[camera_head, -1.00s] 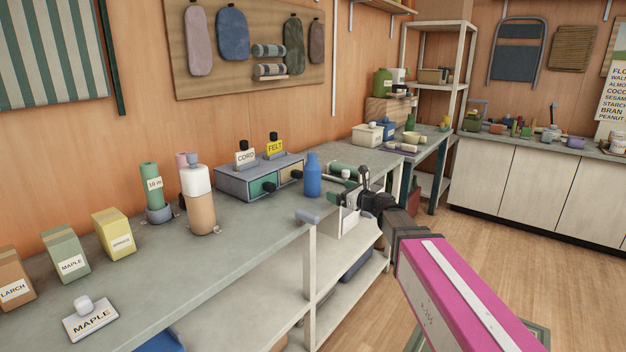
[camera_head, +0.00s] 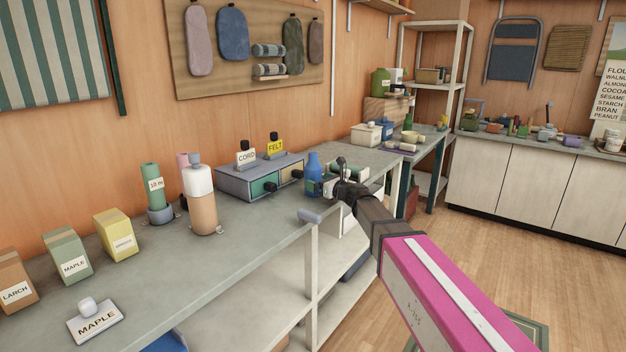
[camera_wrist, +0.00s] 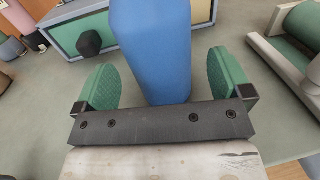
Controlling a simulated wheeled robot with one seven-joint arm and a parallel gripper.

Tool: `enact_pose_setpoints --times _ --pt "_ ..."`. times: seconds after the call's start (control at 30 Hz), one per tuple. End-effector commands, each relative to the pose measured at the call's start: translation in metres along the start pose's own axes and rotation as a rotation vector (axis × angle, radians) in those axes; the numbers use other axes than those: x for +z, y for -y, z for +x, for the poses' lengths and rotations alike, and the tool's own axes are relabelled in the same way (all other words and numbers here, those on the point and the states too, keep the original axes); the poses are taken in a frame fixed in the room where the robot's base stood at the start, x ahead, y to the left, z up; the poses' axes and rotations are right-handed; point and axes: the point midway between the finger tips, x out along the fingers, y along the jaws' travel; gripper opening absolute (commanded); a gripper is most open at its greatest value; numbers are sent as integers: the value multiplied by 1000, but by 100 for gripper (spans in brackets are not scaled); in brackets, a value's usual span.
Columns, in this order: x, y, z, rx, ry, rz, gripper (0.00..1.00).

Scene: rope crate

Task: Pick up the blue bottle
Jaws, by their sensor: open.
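The blue bottle (camera_head: 313,172) stands upright on the grey counter, just right of the small drawer box. My gripper (camera_head: 322,186) is at the bottle, and its fingers partly cover the bottle's lower part in the head view. In the wrist view the bottle (camera_wrist: 155,50) lies between the two green finger pads of my gripper (camera_wrist: 165,82). The pads are apart, with a visible gap on each side of the bottle. The bottle's top is outside the wrist view.
The grey-blue drawer box (camera_head: 238,184) with CORD and FELT signs stands close to the left of the bottle. A green roll in a pale holder (camera_wrist: 284,45) lies to the right. The counter (camera_head: 262,222) in front is clear.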

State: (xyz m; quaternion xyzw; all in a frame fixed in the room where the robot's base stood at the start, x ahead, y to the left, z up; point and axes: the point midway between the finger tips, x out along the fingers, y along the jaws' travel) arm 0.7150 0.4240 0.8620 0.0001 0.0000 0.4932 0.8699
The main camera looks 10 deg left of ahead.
Motion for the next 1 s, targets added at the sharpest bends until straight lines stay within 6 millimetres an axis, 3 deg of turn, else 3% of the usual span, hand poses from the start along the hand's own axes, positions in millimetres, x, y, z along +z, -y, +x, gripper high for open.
enact_pose_setpoints --times 0.2,0.43,0.47,0.63,0.7,1.0 --pt "0 0 31 1 0 0 97" --pt "0 -1 32 0 0 0 97" --pt "0 -1 32 0 0 0 93" --pt "0 -1 32 0 0 0 38" --pt "1 -1 32 0 0 0 28" --pt "2 -1 32 0 0 0 28"
